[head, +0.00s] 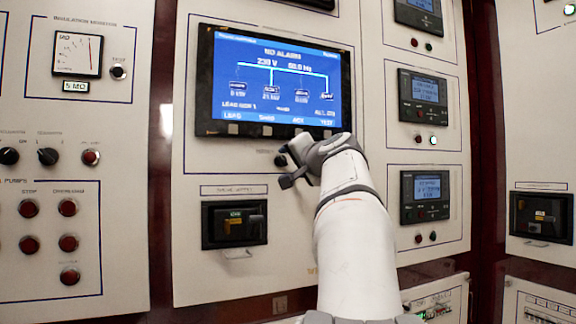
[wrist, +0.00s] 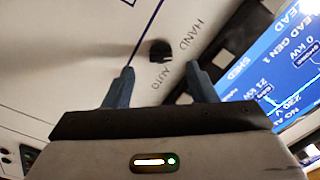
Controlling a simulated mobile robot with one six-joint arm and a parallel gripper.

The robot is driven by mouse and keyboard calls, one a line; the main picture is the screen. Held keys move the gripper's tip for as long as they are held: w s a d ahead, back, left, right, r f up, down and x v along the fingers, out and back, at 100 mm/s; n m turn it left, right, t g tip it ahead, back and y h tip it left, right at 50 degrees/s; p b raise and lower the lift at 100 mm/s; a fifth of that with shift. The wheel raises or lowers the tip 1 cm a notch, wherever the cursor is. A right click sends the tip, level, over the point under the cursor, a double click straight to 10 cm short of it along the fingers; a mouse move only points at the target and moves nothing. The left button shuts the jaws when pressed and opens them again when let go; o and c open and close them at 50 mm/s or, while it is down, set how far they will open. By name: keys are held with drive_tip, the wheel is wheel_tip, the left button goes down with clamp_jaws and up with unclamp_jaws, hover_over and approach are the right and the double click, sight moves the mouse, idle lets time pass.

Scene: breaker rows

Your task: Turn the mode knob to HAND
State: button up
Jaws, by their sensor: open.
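The mode knob (wrist: 160,50) is a small black knob on the cream panel. In the wrist view the word HAND (wrist: 190,36) is printed to its right and AUTO (wrist: 154,86) below it. I cannot tell which way its pointer faces. In the head view the knob (head: 281,160) shows just below the blue screen, beside my fingers. My gripper (wrist: 161,76) is open and empty. Its two fingers point at the panel, one to each side of the knob in the wrist view, and the knob appears beyond the tips, apart from them. In the head view my gripper (head: 288,168) partly covers this area.
The blue display (head: 275,82) with a row of buttons is just above the knob. Small meter units (head: 424,97) line the panel at right.

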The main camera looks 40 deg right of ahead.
drive_tip(key=shift+v, duration=1.4)
